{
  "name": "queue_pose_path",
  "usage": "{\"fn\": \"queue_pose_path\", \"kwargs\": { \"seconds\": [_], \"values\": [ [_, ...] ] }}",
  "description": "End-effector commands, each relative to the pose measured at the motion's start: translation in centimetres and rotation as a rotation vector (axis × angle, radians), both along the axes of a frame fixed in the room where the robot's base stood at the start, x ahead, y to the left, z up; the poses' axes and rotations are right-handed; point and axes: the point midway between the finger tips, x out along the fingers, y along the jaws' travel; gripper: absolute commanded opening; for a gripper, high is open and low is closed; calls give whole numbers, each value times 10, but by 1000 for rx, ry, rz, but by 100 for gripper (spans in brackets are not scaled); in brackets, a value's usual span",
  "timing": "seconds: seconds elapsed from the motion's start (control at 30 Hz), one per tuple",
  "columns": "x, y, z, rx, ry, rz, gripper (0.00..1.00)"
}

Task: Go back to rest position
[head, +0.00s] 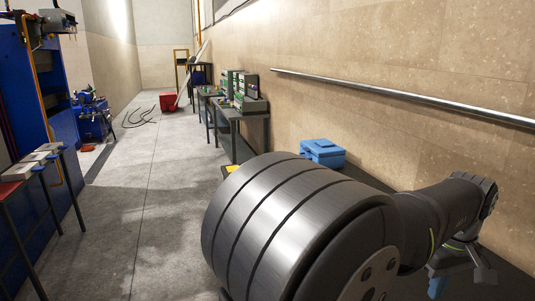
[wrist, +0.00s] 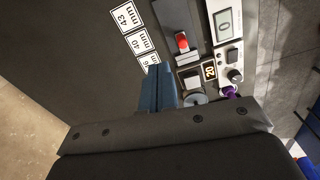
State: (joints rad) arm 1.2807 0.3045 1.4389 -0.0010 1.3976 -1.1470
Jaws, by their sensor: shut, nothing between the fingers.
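My gripper (wrist: 158,88) shows in the wrist view as blue fingers pressed together, shut and empty. It points towards a dark panel, beside several white labels and some controls. The distance between the fingertips and the panel is hard to judge. In the head view my arm fills the lower right, and its large ribbed grey link hides much of the floor there. A blue part shows at the lower right edge below the arm, and I cannot tell whether it is a finger.
The wrist view shows a red switch (wrist: 182,42) and a display unit (wrist: 224,25) close to the fingers. In the head view a blue box (head: 323,152) lies by the wall, beneath a long metal rail (head: 400,95). The grey floor (head: 160,180) at centre left is clear.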

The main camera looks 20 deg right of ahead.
Motion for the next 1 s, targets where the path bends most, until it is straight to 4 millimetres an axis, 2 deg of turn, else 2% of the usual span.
{"fn": "queue_pose_path", "kwargs": {
  "seconds": [0.23, 0.3, 0.5, 0.7, 0.83, 1.0],
  "values": [
    [-31, 31, 3, 0, -1, -56, 0],
    [-37, 39, -7, 2, 0, -69, 0],
    [-35, 37, -50, 5, 0, -64, 0],
    [-35, 37, -84, 4, 0, -64, 0],
    [-35, 36, -97, 3, 0, -64, 0],
    [-34, 36, -105, 1, 0, -63, 0]
  ]
}}
